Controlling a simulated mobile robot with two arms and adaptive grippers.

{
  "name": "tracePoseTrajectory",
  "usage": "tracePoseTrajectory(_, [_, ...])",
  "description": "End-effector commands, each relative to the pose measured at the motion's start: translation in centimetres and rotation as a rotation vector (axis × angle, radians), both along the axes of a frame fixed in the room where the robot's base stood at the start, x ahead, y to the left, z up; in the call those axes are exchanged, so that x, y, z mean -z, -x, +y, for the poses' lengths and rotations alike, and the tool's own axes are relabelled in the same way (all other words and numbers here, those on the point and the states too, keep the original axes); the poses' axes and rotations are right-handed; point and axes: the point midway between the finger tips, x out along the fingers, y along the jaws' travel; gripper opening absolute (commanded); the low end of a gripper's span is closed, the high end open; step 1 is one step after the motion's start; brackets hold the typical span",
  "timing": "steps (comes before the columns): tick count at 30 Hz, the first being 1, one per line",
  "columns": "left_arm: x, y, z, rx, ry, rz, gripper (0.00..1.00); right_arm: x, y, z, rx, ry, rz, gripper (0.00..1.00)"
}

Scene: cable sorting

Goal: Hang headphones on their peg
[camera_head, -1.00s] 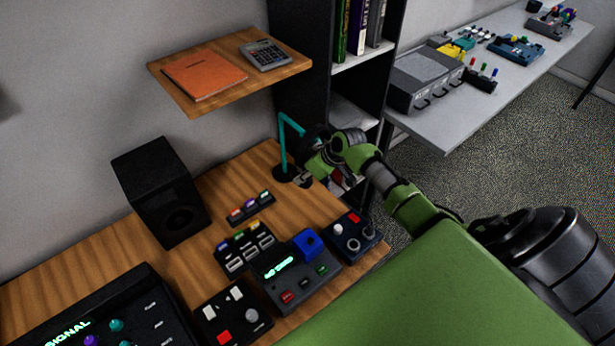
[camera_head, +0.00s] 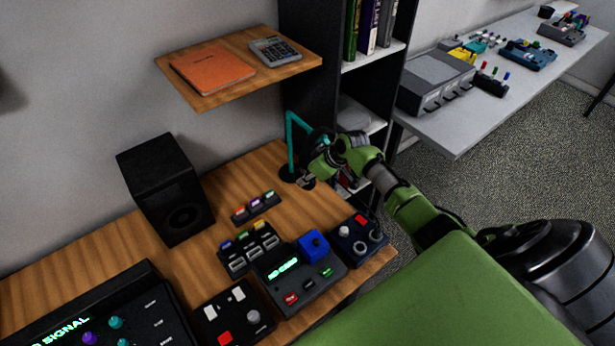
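A teal stand with a bent top (camera_head: 290,140) rises from a dark round base on the wooden desk, next to the shelf unit. My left gripper is out of view.
A wooden wall shelf (camera_head: 205,97) overhangs at the left. A black shelf unit (camera_head: 308,60) stands behind the stand. A grey side table (camera_head: 455,140) is at the right.

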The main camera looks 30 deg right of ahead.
Motion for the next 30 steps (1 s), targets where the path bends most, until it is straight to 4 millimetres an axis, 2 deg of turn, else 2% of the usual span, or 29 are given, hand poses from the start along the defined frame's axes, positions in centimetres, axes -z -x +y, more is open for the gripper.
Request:
tracePoseTrajectory(8, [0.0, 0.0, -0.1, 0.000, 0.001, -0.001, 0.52, 0.0, 0.0, 0.0, 0.001, 0.001, 0.000, 0.00])
tracePoseTrajectory(9, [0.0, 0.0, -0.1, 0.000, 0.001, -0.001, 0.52, 0.0, 0.0, 0.0, 0.001, 0.001, 0.000, 0.31])
tracePoseTrajectory(10, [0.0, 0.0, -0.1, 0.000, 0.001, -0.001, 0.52, 0.0, 0.0, 0.0, 0.000, 0.000, 0.000, 0.39])
tracePoseTrajectory(11, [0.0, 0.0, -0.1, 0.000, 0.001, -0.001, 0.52, 0.0, 0.0, 0.0, 0.001, 0.001, 0.000, 0.40])
tracePoseTrajectory(23, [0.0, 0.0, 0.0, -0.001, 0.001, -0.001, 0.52, -0.2, 0.2, -0.1, 0.001, 0.000, 0.002, 0.40])
tracePoseTrajectory(30, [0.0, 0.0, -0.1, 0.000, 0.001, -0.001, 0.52, -2.7, 1.7, -0.7, -0.001, 0.003, -0.001, 0.40])
